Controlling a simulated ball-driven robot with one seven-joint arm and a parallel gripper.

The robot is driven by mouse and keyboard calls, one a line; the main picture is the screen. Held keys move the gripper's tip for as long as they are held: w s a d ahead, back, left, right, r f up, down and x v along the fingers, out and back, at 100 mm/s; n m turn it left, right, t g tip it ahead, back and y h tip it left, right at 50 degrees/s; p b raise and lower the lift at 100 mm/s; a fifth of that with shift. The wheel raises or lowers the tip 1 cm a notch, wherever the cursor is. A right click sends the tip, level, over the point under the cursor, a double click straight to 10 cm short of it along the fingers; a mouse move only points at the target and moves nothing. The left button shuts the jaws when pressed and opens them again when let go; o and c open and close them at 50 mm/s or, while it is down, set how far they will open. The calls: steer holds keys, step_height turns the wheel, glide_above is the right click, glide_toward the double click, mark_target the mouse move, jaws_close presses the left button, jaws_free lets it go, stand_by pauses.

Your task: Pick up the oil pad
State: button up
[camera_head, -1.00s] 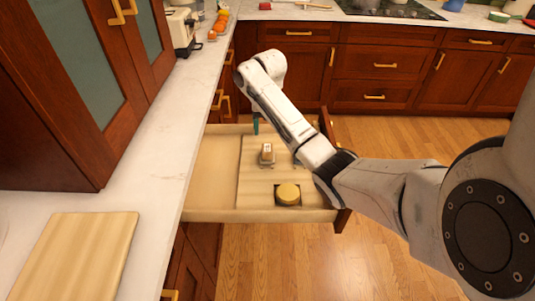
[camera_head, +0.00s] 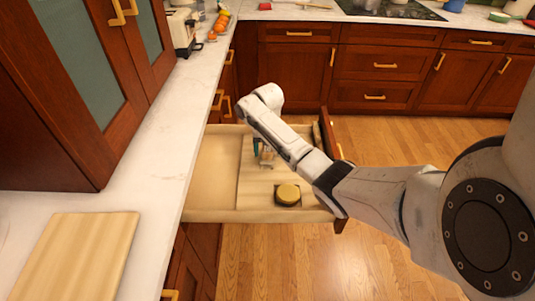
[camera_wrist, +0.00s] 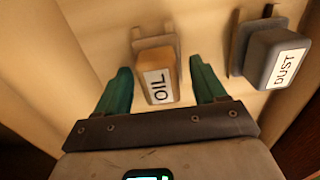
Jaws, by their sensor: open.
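The oil pad (camera_wrist: 157,75) is a tan-orange block with a white label reading OIL, seen in the wrist view. It sits on a pale drawer floor with a small plate behind it. My gripper (camera_wrist: 160,68) is open, with one green finger on each side of the pad and visible gaps to it. In the head view my gripper (camera_head: 258,146) is down inside the open drawer (camera_head: 212,172), and it and the arm mostly hide the pad.
A grey block labelled DUST (camera_wrist: 272,55) sits close to the right of the oil pad in the wrist view. A round yellow pad (camera_head: 288,194) lies in a dark square recess near the drawer's front. The drawer's left part is empty. A marble counter (camera_head: 150,160) runs along the left.

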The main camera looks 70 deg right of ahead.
mark_target(268, 148)
steer(key=c, duration=1)
steer(key=shift+c, duration=0.2)
steer(key=shift+r, duration=0.1)
steer(key=shift+r, duration=0.45)
step_height(268, 148, up, 2)
steer(key=shift+r, duration=0.2)
steer(key=s+d+r+p, duration=0.2)
steer(key=s+r, duration=0.2)
steer(key=s, duration=0.2)
steer(key=s+d+r+p, duration=0.2)
steer(key=s+r, duration=0.3)
steer(key=s, duration=0.2)
steer(key=shift+d+r+p, duration=0.3)
steer(key=shift+d, duration=0.1)
